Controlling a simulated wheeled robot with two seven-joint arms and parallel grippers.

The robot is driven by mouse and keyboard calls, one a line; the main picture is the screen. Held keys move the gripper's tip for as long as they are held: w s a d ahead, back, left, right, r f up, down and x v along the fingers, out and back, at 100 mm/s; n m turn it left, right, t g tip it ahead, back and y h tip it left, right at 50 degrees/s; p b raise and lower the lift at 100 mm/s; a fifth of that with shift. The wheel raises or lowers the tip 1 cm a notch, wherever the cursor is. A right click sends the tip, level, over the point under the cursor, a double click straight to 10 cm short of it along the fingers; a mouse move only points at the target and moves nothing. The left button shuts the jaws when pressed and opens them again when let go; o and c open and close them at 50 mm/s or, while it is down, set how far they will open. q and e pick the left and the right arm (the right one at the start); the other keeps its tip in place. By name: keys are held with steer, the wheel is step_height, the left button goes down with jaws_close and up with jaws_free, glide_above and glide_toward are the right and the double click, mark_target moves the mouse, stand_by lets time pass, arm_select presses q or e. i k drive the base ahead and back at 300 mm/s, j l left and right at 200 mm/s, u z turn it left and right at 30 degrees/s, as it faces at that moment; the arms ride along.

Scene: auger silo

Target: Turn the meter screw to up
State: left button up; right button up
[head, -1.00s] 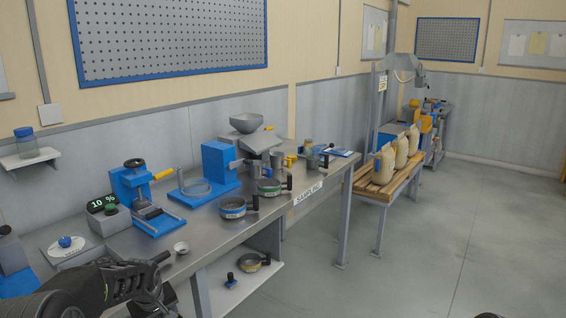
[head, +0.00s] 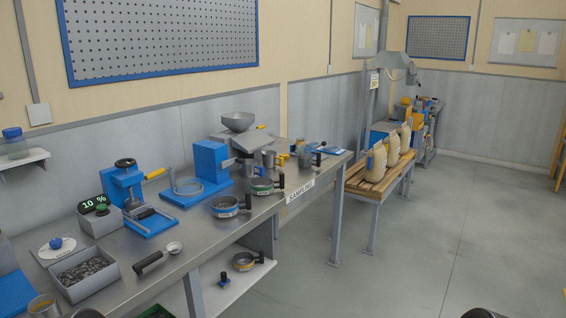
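A black handwheel screw (head: 125,163) tops a blue press frame (head: 128,185) on the left half of the steel bench. It appears to be the meter screw. A grey box with a display reading 10 % (head: 94,204) and a green knob (head: 102,209) stands just left of the press. Whether the screw is up or down I cannot tell from here. Neither gripper shows; only dark rounded parts cut the bottom edge, likely mine.
A scoop (head: 158,258) lies near the bench's front edge. A grey bin of dark grains (head: 87,275) sits left of it. Sieves (head: 225,206) and a blue stand (head: 209,165) are to the right. The floor right of the bench (head: 430,240) is clear.

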mark_target(123, 164)
steer(key=i+l, duration=1.35)
steer(key=l, duration=0.15)
